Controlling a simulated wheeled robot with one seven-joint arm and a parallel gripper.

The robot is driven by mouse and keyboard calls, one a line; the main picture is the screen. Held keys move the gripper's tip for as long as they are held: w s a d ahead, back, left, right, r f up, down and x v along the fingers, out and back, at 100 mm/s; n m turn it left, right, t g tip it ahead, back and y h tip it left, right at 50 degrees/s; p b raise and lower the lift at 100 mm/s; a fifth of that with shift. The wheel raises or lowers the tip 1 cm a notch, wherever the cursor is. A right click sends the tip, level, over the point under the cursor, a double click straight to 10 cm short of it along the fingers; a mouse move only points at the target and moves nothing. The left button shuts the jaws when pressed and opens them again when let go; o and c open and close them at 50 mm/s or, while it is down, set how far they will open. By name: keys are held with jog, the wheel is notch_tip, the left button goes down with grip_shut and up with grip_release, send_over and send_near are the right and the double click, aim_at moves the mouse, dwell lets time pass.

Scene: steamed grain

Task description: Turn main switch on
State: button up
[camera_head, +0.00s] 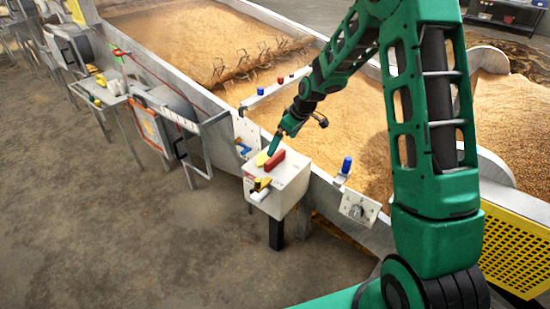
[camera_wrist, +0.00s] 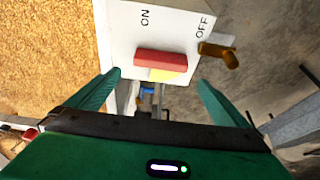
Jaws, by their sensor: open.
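A white switch box (camera_head: 285,192) stands beside the grain trough; its top shows in the wrist view (camera_wrist: 120,40) with ON and OFF printed on it. A red bar-shaped handle (camera_head: 276,159) sits on top with a yellow piece beside it; the handle also shows in the wrist view (camera_wrist: 160,58). A yellow-and-dark lever (camera_head: 262,184) is at the box's edge, next to the OFF label in the wrist view (camera_wrist: 220,54). My gripper (camera_head: 274,146) is open and empty by the red handle, its fingers (camera_wrist: 160,80) apart on either side of the yellow piece in the picture. Contact cannot be told.
The metal trough wall (camera_head: 318,190) runs behind the box, with grain (camera_head: 340,110) beyond. A blue-topped post (camera_head: 346,166) and a small plate (camera_head: 358,207) are to the right. More panels (camera_head: 172,118) line the trough at left. The floor (camera_head: 150,230) in front is clear.

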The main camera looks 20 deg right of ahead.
aim_at(275, 156)
jog(key=x, duration=1)
jog(key=shift+f, duration=0.3)
jog(key=c, duration=0.9)
jog(key=shift+d, duration=0.2)
jog(key=c, duration=0.3)
jog(key=shift+a, duration=0.2)
